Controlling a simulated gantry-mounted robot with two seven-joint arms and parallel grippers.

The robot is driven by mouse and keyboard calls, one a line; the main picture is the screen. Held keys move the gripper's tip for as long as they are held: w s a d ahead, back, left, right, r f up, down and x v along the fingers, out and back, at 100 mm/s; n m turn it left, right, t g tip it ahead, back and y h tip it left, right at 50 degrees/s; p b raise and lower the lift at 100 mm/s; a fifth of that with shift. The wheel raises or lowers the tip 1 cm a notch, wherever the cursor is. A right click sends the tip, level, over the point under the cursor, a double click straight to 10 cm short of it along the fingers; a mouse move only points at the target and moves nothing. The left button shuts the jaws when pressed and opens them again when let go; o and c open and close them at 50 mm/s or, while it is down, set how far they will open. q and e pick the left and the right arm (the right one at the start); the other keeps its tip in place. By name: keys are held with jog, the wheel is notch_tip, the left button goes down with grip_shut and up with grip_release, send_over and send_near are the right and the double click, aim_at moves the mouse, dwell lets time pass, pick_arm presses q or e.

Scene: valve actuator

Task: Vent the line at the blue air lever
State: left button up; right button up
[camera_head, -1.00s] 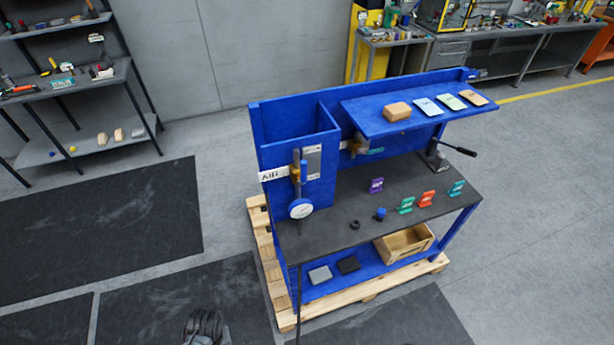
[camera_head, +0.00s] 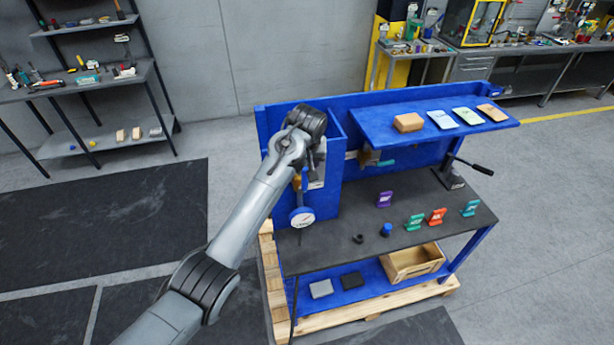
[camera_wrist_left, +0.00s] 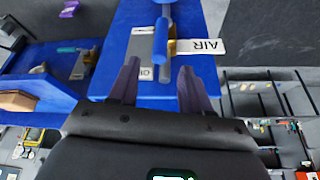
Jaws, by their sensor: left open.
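The blue air lever (camera_wrist_left: 160,42) shows in the left wrist view as an upright blue handle, beside the white AIR label (camera_wrist_left: 205,46). My left gripper (camera_wrist_left: 159,72) is open, with its two dark fingers spread and the lever's handle showing between and past their tips. Whether the fingers touch the lever I cannot tell. In the head view my left arm reaches to the blue bench's left panel and hides the AIR label; part of the blue lever (camera_head: 304,179) shows just below my wrist, above the round white gauge (camera_head: 302,217). My right gripper is not in view.
The dark bench top (camera_head: 335,246) holds a purple tag (camera_head: 384,199), green and orange tags, a blue knob (camera_head: 386,230) and a black ring (camera_head: 358,238). A raised blue shelf (camera_head: 440,135) carries a tan block and cards. A black-handled lever (camera_head: 474,165) stands at right.

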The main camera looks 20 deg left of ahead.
aim_at(305, 176)
pick_arm(q)
jog(key=p+x, duration=0.1)
jog(key=x, duration=0.6)
jog(key=shift+f, duration=0.3)
jog(key=shift+x, duration=1.25)
grip_shut()
